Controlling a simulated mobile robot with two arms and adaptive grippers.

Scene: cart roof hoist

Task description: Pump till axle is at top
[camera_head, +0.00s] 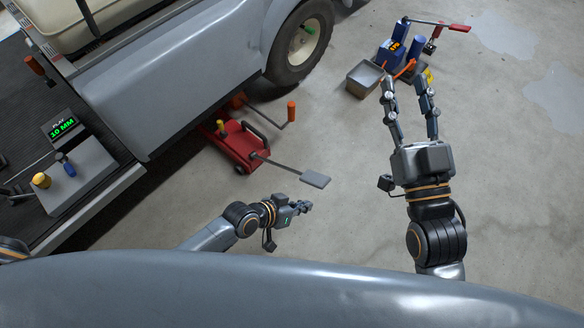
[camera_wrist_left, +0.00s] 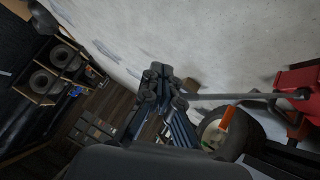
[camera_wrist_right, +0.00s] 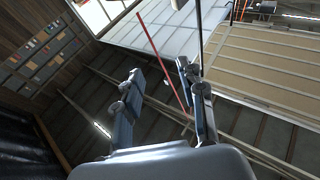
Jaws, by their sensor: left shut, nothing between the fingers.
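A red floor jack (camera_head: 237,147) sits beside and partly under the grey cart (camera_head: 180,75). Its bar reaches right and ends in a flat grey pedal (camera_head: 316,180) above the floor. My left gripper (camera_head: 306,207) is shut and empty, just below the pedal in the head view, apart from it in the picture. In the left wrist view the jack (camera_wrist_left: 297,85) is at the right edge, and its bar runs left towards the fingers (camera_wrist_left: 160,75). My right gripper (camera_head: 408,86) is open and empty, off to the right. The axle is hidden by the cart body.
A display (camera_head: 62,127) reads PLAY 10 MM above a grey box (camera_head: 75,175) with knobs. An orange-handled lever (camera_head: 291,111) stands behind the jack. The cart's wheel (camera_head: 300,42) is beyond it. A blue unit (camera_head: 392,52) and an open box (camera_head: 366,78) stand at upper right.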

